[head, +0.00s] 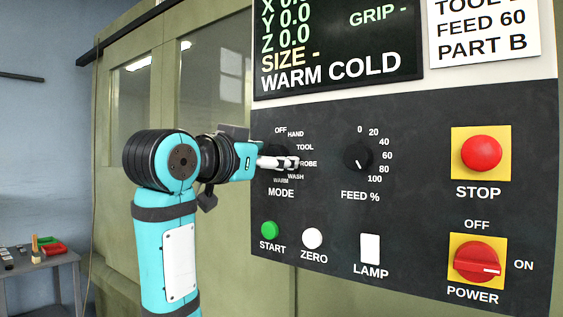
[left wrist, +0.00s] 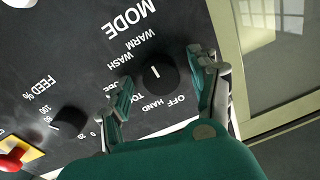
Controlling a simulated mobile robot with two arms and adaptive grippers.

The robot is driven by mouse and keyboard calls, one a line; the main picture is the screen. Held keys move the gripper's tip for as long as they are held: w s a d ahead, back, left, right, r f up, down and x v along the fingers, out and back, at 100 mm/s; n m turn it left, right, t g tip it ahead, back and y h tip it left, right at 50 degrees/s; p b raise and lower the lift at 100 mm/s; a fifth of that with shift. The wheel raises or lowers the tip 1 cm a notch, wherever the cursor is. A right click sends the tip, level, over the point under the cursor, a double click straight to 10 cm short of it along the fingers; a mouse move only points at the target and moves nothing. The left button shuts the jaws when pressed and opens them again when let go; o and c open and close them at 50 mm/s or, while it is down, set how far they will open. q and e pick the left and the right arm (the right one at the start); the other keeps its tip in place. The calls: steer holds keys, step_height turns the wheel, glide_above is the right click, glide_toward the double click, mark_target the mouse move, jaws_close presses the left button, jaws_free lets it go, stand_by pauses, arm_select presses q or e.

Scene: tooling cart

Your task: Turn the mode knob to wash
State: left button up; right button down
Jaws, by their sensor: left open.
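The mode knob (left wrist: 156,76) is a round black knob with a short white mark, on the dark control panel (head: 330,210). In the left wrist view, my left gripper (left wrist: 164,70) is open, with one finger on each side of the knob. I cannot tell whether the fingers touch it. The picture is turned over there; the WASH label (left wrist: 131,58) shows at the knob's upper left. In the head view, my gripper (head: 287,162) covers much of the knob. My right gripper is out of view.
The feed knob (head: 357,157) is to the right of the mode knob. Below are the green start button (head: 269,229), white zero button (head: 311,238) and lamp switch (head: 370,248). The red stop button (head: 481,153) and power switch (head: 477,262) are farther right.

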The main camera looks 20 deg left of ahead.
arm_select(q)
steer(key=shift+s+r, duration=0.1)
steer(key=shift+s, duration=0.1)
steer(key=shift+c, duration=0.2)
steer(key=c, duration=1.1)
